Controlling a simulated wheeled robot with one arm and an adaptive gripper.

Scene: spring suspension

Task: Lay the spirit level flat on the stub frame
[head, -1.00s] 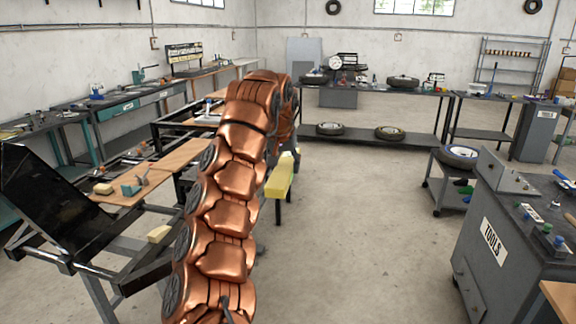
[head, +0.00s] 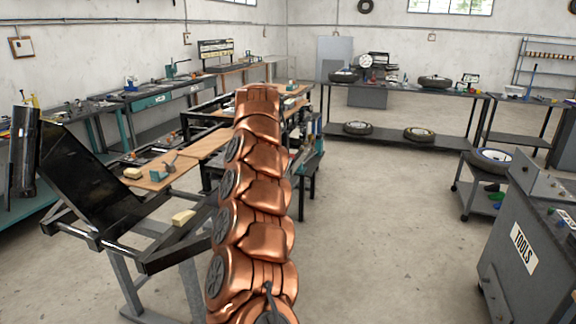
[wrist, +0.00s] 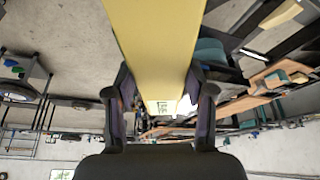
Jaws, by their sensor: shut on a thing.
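The spirit level looks like a long yellow bar (wrist: 155,40) in the wrist view. It runs from between my fingers to the top edge of the picture, with a small green and white mark near its lower end. My gripper (wrist: 160,95) is shut on it, one dark finger on each side. In the head view my copper arm hides both the gripper and the bar. A black metal frame on grey legs (head: 118,243), which seems to be the stub frame, stands at the left. Part of it is hidden behind my arm.
A grey tool cabinet (head: 515,245) and a wheeled cart (head: 480,200) stand at the right. Floor between them and my arm is clear.

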